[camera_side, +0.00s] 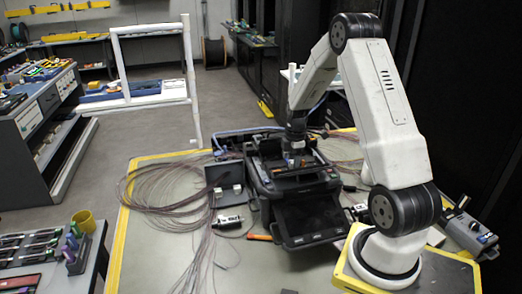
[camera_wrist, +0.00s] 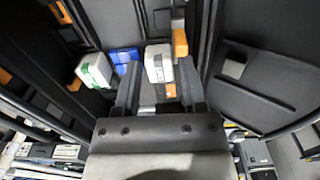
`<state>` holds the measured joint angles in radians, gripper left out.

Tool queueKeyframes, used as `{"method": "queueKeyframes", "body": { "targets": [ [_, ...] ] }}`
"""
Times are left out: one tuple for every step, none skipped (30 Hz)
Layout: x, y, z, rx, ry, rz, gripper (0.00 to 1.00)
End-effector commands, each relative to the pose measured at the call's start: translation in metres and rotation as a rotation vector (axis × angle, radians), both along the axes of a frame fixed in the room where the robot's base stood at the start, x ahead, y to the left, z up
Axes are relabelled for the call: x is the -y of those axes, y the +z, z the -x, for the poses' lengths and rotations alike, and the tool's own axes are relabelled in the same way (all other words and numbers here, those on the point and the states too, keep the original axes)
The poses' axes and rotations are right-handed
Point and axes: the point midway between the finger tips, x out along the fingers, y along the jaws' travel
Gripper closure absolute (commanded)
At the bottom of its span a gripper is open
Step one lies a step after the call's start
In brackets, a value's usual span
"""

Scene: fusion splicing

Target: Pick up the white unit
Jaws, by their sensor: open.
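In the wrist view a white block-shaped unit (camera_wrist: 158,64) lies between the two dark fingers of my gripper (camera_wrist: 160,75), near their tips. The fingers are apart, with a gap visible beside the unit. A second white block with a green mark (camera_wrist: 95,70) lies to the left, outside the fingers. In the side view my gripper (camera_side: 297,150) points down over the black splicing machine (camera_side: 290,190). The unit between the fingers is too small to make out there.
Blue (camera_wrist: 123,57) and orange (camera_wrist: 180,42) parts lie close around the white unit, between dark walls. In the side view, loose cable coils (camera_side: 160,195) spread left of the machine, beside a grey box (camera_side: 222,178). The yellow-edged table's (camera_side: 150,265) front left is fairly clear.

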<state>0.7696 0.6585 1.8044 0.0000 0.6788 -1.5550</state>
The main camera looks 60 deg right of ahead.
Motion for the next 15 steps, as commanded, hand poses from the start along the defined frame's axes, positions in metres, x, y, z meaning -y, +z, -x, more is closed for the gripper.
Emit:
{"method": "queueKeyframes", "body": {
  "targets": [
    [0.0001,0.0001,-0.0001,0.0,0.0,0.0,0.47],
    [0.0001,0.0002,-0.0001,0.0,0.0,0.0,0.47],
    [0.0001,0.0002,-0.0001,0.0,0.0,0.0,0.47],
    [0.0001,0.0002,-0.0001,0.0,0.0,0.0,0.47],
    [0.0001,0.0003,-0.0001,0.0,0.0,0.0,0.47],
    [0.0001,0.0004,-0.0001,0.0,0.0,0.0,0.47],
    [0.0001,0.0004,-0.0001,0.0,0.0,0.0,0.47],
    [0.0001,0.0004,-0.0001,0.0,0.0,0.0,0.47],
    [0.0001,0.0004,-0.0001,0.0,0.0,0.0,0.47],
    [0.0,0.0004,0.0,0.0,0.0,0.0,0.47],
    [0.0001,0.0005,-0.0001,0.0,0.0,0.0,0.47],
    [0.0001,0.0005,-0.0001,0.0,0.0,0.0,0.5],
    [0.0001,0.0005,-0.0001,0.0,0.0,0.0,0.6],
    [0.0,0.0005,0.0,0.0,0.0,0.0,0.69],
    [0.0,0.0005,0.0,0.0,0.0,0.0,0.82]
  ]
}}
